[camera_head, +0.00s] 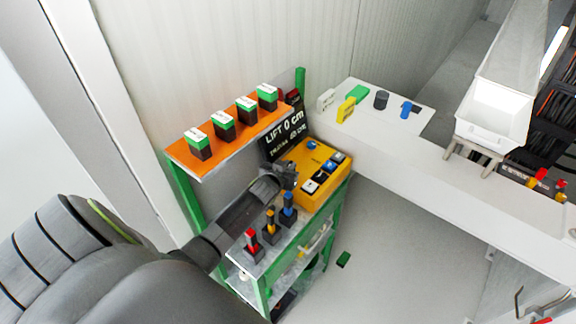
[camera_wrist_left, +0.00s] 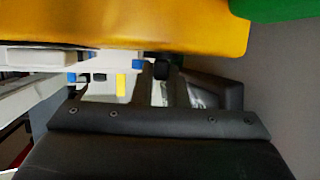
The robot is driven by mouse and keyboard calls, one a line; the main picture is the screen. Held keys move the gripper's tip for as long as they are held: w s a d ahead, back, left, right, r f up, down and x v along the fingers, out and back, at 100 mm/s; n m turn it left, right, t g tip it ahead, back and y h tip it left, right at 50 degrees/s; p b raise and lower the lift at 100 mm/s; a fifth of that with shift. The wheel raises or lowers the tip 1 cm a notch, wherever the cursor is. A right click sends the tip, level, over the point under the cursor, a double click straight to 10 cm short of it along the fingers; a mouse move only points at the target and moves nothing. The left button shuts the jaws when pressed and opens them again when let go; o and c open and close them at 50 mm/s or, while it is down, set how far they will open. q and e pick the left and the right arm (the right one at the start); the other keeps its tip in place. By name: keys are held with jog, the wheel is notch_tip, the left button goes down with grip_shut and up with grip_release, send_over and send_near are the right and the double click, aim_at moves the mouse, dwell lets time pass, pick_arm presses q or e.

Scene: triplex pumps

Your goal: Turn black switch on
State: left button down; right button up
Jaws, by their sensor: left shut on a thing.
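The yellow control box (camera_head: 318,172) stands on the green-framed shelf, with blue, black and white switches on its top. My left gripper (camera_head: 289,174) reaches in from the left and is at the box's left side. In the left wrist view the box (camera_wrist_left: 120,25) fills the top, and my left gripper's fingers (camera_wrist_left: 162,88) are closed on a small dark part, the black switch (camera_wrist_left: 160,72), by the box's lower edge. The switch's position is hard to read, as the gripper covers it. My right gripper does not show.
An orange shelf (camera_head: 185,156) with several green-topped black blocks is above my left arm. Red, yellow and blue levers (camera_head: 270,230) stand close below the arm. A black display (camera_head: 284,133) reading "LIFT 0 cm" stands behind the box. A white counter (camera_head: 400,150) is at right.

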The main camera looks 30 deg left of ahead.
pick_arm(q)
jog(key=c, duration=1.4)
grip_release()
jog(key=shift+c, duration=0.2)
jog(key=shift+r, duration=0.15)
notch_tip(320, 180, up, 10)
jog(key=b, duration=0.1)
jog(key=shift+b, duration=0.35)
